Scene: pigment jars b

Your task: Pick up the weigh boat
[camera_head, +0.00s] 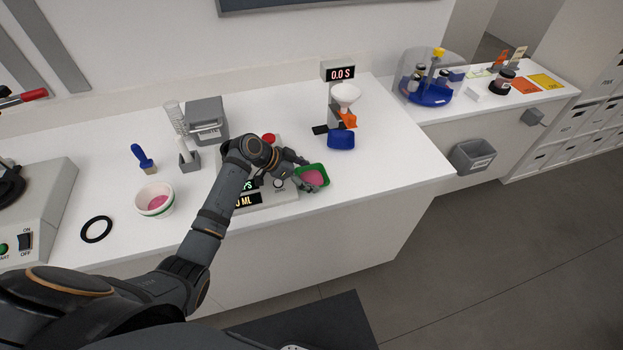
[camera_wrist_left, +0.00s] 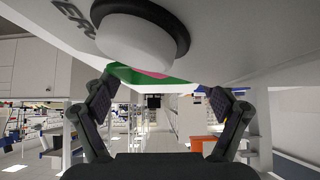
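A green weigh boat (camera_head: 325,171) with pink powder in it sits at the right edge of a grey device on the white bench. My left gripper (camera_head: 303,174) is at the boat's left side, with its fingers spread. In the left wrist view, the two fingers (camera_wrist_left: 160,105) are wide apart. A green and pink part of the boat (camera_wrist_left: 124,74) shows beyond and between them, partly hidden by a white knob. I cannot tell whether a finger touches the boat. My right gripper is not in view.
The grey device (camera_head: 252,201) with displays lies under my left forearm. A blue tray (camera_head: 341,141) stands below a funnel dispenser (camera_head: 346,95) behind the boat. A white bowl (camera_head: 155,199), a black ring (camera_head: 96,229) and a blue brush (camera_head: 143,158) are left. The bench right of the boat is clear.

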